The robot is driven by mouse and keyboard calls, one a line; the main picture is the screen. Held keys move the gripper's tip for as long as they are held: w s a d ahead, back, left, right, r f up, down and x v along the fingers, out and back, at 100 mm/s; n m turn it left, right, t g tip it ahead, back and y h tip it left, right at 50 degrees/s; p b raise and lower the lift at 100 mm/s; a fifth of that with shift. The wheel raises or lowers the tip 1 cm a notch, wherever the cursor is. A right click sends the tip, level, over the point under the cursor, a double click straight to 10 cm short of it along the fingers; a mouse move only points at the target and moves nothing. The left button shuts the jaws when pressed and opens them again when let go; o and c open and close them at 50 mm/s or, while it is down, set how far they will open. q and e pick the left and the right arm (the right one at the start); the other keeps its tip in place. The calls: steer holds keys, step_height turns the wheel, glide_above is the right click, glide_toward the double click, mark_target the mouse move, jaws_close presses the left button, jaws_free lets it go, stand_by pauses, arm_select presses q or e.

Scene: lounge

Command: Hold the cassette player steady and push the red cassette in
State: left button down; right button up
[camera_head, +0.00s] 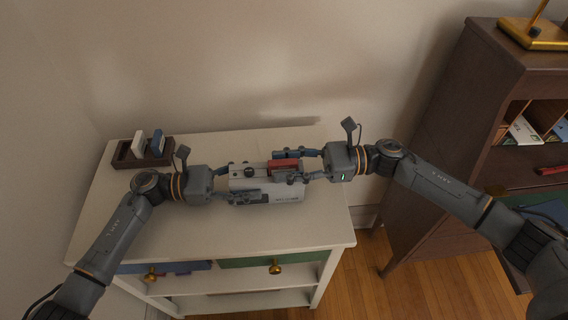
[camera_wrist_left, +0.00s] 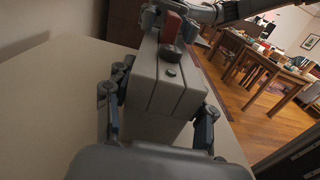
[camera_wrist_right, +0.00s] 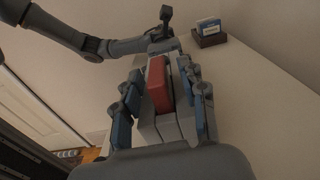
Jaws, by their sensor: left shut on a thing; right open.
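The grey cassette player (camera_head: 268,186) stands on the white cabinet top between my grippers. It also shows in the left wrist view (camera_wrist_left: 150,85) with a dark knob and a green button on top. The red cassette (camera_head: 284,166) sticks up from its top at the right end. It also shows in the right wrist view (camera_wrist_right: 157,84). My left gripper (camera_head: 238,183) is shut on the player's left end, a finger on each side. My right gripper (camera_head: 296,167) is open around the player's right end and the cassette. How deep the cassette sits is hard to tell.
A dark rack (camera_head: 143,153) with a white and a blue cassette stands at the back left of the white cabinet (camera_head: 200,240). The front of the top is clear. A brown shelf unit (camera_head: 440,140) stands at the right. The wall is close behind.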

steer(key=d, duration=1.1)
steer(key=shift+d, duration=0.25)
arm_select(q)
steer(key=shift+c, duration=2)
jaws_free()
steer(key=shift+a, duration=0.15)
